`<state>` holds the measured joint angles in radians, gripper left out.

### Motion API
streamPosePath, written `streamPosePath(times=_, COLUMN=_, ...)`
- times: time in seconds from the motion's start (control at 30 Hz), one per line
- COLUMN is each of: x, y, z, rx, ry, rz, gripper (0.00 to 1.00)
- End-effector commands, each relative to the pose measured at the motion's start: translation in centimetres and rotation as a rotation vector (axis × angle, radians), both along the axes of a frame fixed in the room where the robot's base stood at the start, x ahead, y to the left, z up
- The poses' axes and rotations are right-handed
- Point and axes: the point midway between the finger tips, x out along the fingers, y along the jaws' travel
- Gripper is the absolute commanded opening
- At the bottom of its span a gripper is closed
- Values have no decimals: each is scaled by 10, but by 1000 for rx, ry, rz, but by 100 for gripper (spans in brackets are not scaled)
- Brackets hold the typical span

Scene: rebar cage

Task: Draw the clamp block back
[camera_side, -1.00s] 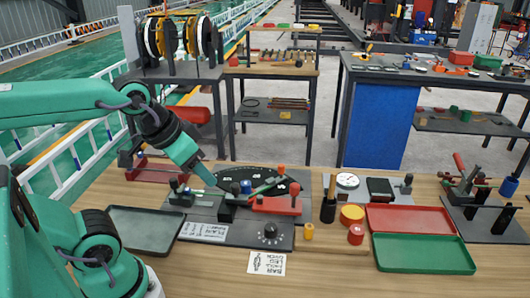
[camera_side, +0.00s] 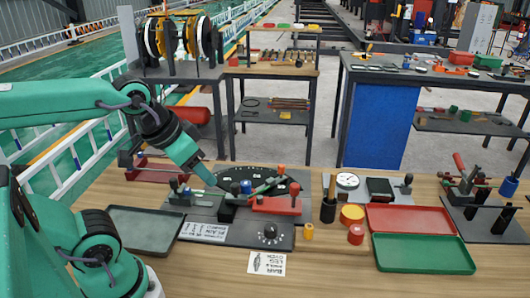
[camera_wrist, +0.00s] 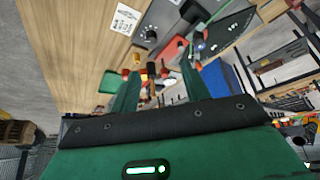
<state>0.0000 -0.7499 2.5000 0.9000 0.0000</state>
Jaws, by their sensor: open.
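I cannot tell for sure which of these is the clamp block. My gripper (camera_side: 211,182) hangs above the fixture's left half, near the dark green block, and appears apart from it. In the wrist view my gripper (camera_wrist: 158,75) shows two green fingers spread apart with nothing held between them.
A dark tray (camera_side: 145,243) lies left of the fixture. A printed card (camera_side: 267,263) lies in front. The bench's front right is clear.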

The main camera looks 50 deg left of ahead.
Motion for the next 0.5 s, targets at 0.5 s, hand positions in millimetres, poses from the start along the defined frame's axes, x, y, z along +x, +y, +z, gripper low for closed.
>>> streamPosePath(times=0.5, x=4, y=2, z=0, rx=-3, ry=11, rz=12, gripper=45)
